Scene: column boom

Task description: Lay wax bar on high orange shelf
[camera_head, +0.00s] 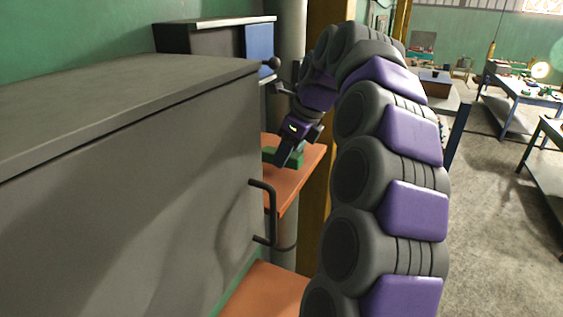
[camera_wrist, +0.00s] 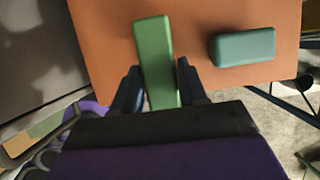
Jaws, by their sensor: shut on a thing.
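My gripper (camera_wrist: 158,92) is shut on a long light-green bar (camera_wrist: 153,50), which I take as the wax bar. The bar points away from my gripper, over the orange shelf (camera_wrist: 105,40). I cannot tell whether it touches the shelf surface. In the head view my gripper (camera_head: 286,155) reaches down to the upper orange shelf (camera_head: 310,163), with green showing beside the fingers. A teal block (camera_wrist: 243,47) lies on the shelf to the right of the bar, apart from it.
A large grey cabinet (camera_head: 140,150) with a dark handle (camera_head: 270,212) stands left of the shelf. A lower orange shelf (camera_head: 262,293) is below. A yellow-brown post (camera_head: 317,215) stands close to my arm. Bare shelf surface shows around the bar and block.

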